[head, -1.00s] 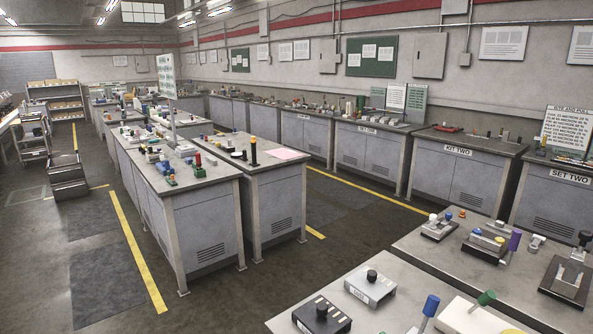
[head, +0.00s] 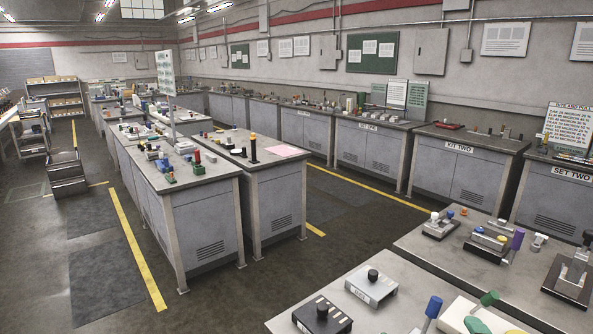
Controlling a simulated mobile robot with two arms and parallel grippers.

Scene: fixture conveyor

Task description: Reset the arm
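Neither of my grippers nor my arms shows in the head view. The view looks over a workshop with several grey benches. The near bench (head: 405,275) at the lower right carries fixtures: a grey box with a black knob (head: 372,285), a black box with a knob (head: 322,316), a blue-handled piece (head: 431,308) and a white block with a green handle (head: 487,300). A dark base with a metal clamp (head: 571,278) stands at the right edge.
A double row of benches (head: 205,185) with small parts fills the middle. Cabinets (head: 365,145) line the back wall. Dark floor with yellow lines (head: 137,245) is open at the left and between the benches. A grey stepped unit (head: 67,172) stands at the left.

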